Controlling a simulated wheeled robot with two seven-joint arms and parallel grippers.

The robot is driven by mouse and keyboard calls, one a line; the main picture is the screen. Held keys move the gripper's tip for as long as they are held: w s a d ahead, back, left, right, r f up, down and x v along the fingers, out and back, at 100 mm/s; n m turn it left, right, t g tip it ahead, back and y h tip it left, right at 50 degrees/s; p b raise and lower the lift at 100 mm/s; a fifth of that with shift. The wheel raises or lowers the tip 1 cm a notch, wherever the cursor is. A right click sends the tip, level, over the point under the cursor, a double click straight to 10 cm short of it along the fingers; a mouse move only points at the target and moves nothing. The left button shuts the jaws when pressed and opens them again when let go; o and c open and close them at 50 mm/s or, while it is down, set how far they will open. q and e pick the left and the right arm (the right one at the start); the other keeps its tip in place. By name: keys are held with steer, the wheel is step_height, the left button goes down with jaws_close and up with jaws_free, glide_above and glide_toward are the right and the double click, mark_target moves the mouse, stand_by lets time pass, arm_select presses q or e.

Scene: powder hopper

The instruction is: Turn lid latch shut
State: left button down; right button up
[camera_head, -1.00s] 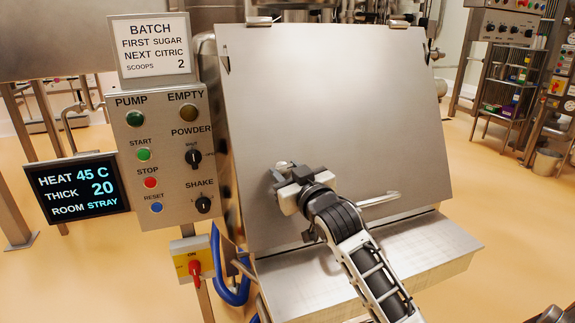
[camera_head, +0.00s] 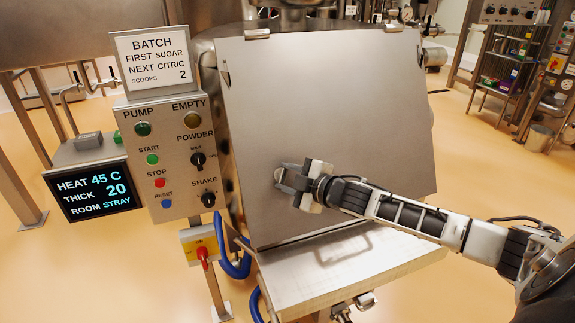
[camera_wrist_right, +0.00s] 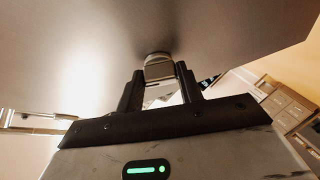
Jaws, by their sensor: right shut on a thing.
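The lid (camera_head: 330,110) is a large flat steel panel, closed and sloping over the hopper. My right gripper (camera_head: 284,178) is at the lid's lower left part, with its arm coming in from the right. In the right wrist view its two dark fingers are shut on the latch (camera_wrist_right: 159,70), a small metal piece with a round base against the lid (camera_wrist_right: 80,50). In the head view the gripper hides most of the latch, so its exact angle is hard to tell. My left gripper is not in view.
A control panel (camera_head: 172,165) with buttons and knobs stands left of the lid. Below it is a red switch on a yellow box (camera_head: 200,245). A steel shelf (camera_head: 350,265) juts out under the lid. A bar handle (camera_wrist_right: 38,126) shows in the wrist view.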

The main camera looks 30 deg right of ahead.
steer(key=shift+w+d+r+n+g+p, duration=0.1)
steer(key=shift+r+n+g+p, duration=0.15)
steer(key=shift+n, duration=0.25)
steer(key=shift+r+n+g+p, duration=0.15)
steer(key=shift+n+p, duration=0.1)
steer(key=shift+n, duration=0.25)
steer(key=shift+f+n+g+y, duration=0.1)
steer(key=shift+n+g+y, duration=0.3)
steer(key=shift+n, duration=0.5)
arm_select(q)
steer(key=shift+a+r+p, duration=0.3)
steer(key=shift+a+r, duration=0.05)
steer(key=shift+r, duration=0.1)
arm_select(e)
steer(key=shift+n+g, duration=0.3)
steer(key=shift+n, duration=0.2)
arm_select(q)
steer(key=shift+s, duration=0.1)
arm_select(e)
steer(key=shift+f, duration=0.1)
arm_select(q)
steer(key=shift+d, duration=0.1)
arm_select(e)
steer(key=o, duration=1)
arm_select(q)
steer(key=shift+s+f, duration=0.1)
